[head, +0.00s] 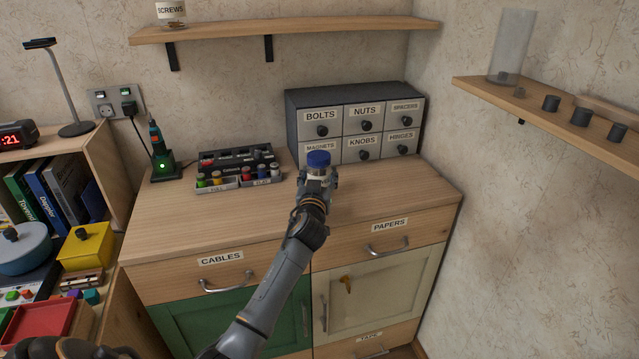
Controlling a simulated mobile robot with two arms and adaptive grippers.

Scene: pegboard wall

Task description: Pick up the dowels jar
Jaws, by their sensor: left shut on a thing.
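A small jar with a blue lid (318,159) is at the back of the wooden cabinet top, in front of the grey drawer unit. It is the likely dowels jar, but I cannot read its label, as my gripper covers most of its body. My left gripper (317,177) is shut on this jar, with its arm reaching up from the lower left. The jar looks upright. I cannot tell whether it touches the cabinet top or is held just above it. My right gripper is not in view.
The grey drawer unit (333,130) stands close behind the jar. Trays of small coloured bottles (241,179) and a green-lit charger (163,167) are to the left. A jar labelled SCREWS (171,13) is on the upper shelf (290,27). The right cabinet top (410,190) is clear.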

